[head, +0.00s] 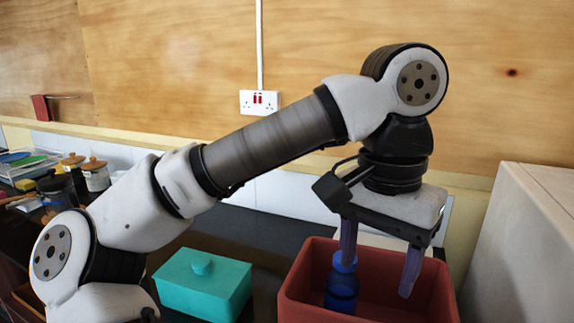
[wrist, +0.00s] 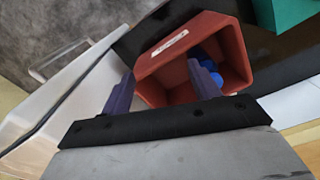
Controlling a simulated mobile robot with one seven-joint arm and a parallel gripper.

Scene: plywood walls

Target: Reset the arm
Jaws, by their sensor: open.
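My gripper (head: 378,272) hangs from my raised arm, pointing down over a red-brown bin (head: 300,283). Its two purple-grey fingers are spread apart with nothing between them. In the wrist view my gripper (wrist: 160,88) also shows open above the bin (wrist: 165,68). A blue bottle-like object (head: 342,290) stands inside the bin, just below and beside the left finger. In the wrist view the blue object (wrist: 207,58) is partly hidden by a finger. I cannot tell whether that finger touches it.
A teal lidded box (head: 205,283) stands on the dark counter left of the bin. A white appliance (head: 530,250) stands close on the right. Jars (head: 95,174) and plates (head: 25,163) are at the far left. A wall with a socket (head: 259,101) is behind.

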